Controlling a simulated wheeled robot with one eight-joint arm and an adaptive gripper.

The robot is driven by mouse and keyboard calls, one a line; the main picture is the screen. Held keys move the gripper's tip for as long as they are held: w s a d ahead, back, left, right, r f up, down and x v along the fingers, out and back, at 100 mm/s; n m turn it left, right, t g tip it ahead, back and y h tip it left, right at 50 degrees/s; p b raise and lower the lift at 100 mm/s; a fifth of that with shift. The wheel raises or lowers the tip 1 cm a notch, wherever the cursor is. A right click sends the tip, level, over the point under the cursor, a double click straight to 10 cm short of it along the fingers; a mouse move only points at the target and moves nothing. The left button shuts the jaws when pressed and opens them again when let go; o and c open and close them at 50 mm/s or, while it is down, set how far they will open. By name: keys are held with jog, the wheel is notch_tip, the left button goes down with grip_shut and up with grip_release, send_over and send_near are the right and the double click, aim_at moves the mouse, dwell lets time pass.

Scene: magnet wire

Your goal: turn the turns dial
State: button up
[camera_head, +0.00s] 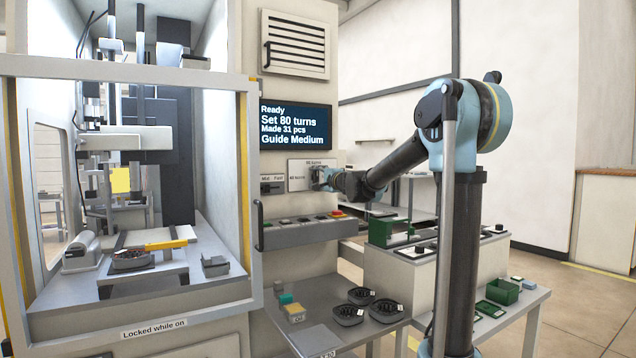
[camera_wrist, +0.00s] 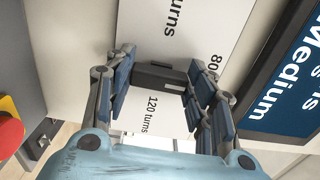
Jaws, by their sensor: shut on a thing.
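The turns dial (camera_wrist: 158,75) is a dark knob on a white panel (camera_head: 299,173), and it shows between my fingers in the wrist view. My gripper (camera_wrist: 162,80) is shut on it, with one blue-padded finger on each side. In the head view my gripper (camera_head: 322,178) is at the panel and hides the dial. Printed labels around the dial include "120 turns" and one starting "80". The screen (camera_head: 295,123) reads "Ready", "Set 80 turns", "Made 31 pcs" and "Guide Medium".
A speed switch plate (camera_head: 272,184) is left of the dial panel. Below is a button ledge (camera_head: 305,232) with a red button (camera_head: 338,214). A glazed machine enclosure (camera_head: 248,190) stands at left. A lower shelf (camera_head: 318,338) holds several dark round parts.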

jog(key=shift+s+f, duration=0.1)
jog(key=shift+f, duration=0.05)
jog(key=o, duration=1.1)
jog(key=shift+c, duration=0.2)
jog(key=v, duration=1.1)
jog(key=shift+s+d, duration=0.2)
jog(key=shift+d, duration=0.1)
